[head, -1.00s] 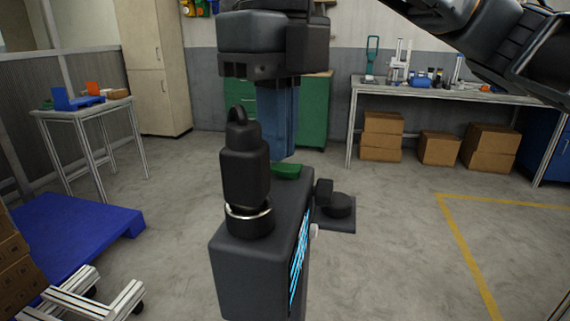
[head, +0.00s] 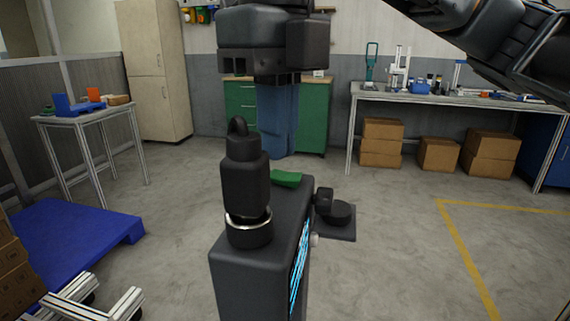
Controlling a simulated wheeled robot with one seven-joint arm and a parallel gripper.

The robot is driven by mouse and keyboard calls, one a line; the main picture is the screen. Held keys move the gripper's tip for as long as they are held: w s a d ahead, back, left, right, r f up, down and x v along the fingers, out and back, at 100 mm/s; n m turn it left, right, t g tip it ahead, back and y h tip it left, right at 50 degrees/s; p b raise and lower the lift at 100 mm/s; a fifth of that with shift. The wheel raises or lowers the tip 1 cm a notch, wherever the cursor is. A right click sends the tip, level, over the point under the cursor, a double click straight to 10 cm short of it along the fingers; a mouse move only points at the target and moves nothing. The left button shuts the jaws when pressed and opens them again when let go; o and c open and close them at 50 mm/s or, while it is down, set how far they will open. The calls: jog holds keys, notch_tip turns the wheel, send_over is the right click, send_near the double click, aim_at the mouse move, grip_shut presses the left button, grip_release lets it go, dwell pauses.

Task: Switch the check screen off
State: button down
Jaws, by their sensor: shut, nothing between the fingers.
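The check screen (head: 301,262) is on the right side of a dark box in the lower middle, seen at a steep slant. It is lit with cyan lines. A small pale knob (head: 314,240) sticks out at its far edge. My gripper (head: 280,154) hangs from a dark wrist block at the top middle. Its blue fingers look shut and empty, pointing down. In the picture their tips are just above the far end of the box. I see no contact with the box or the knob.
A tall black cylinder with a silver ring (head: 248,222) stands on the box, near a green piece (head: 286,178). A small dark platform (head: 342,236) with a round black part juts out right. A blue pallet (head: 75,228) lies left. The floor at right is clear.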

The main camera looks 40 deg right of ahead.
aim_at(278, 174)
jog(key=shift+r+p, duration=1.15)
jog(key=shift+r, duration=1.45)
